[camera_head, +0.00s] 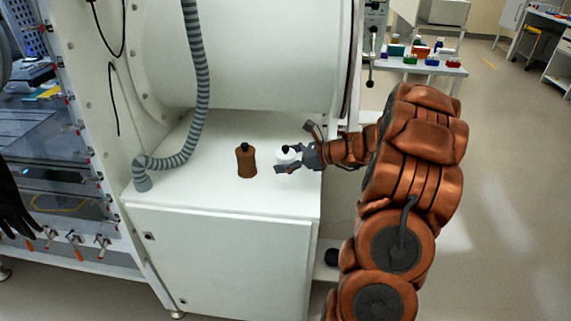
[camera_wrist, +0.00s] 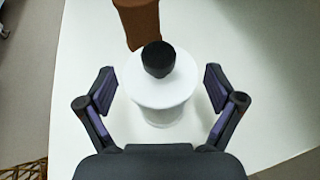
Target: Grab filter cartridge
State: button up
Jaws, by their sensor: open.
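A white cylinder with a black knob on top, which looks like the filter cartridge (camera_head: 282,161), stands upright on the white cabinet top. In the wrist view the white cartridge (camera_wrist: 160,100) is centred between the fingers, with clear gaps on both sides. My gripper (camera_head: 289,160) reaches in from the right, and its fingers are on either side of the cartridge. In the wrist view my gripper (camera_wrist: 160,90) is open and holds nothing. The lower part of the cartridge is partly hidden in the head view.
A brown bottle (camera_head: 246,162) with a black cap stands left of the cartridge; it also shows in the wrist view (camera_wrist: 137,20). A grey ribbed hose (camera_head: 200,75) comes down to the cabinet top (camera_head: 215,190). A large white cylinder housing (camera_head: 262,50) stands behind.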

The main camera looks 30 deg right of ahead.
jog(key=shift+c, duration=0.4)
jog(key=c, duration=1.2)
jog(key=shift+r, duration=0.1)
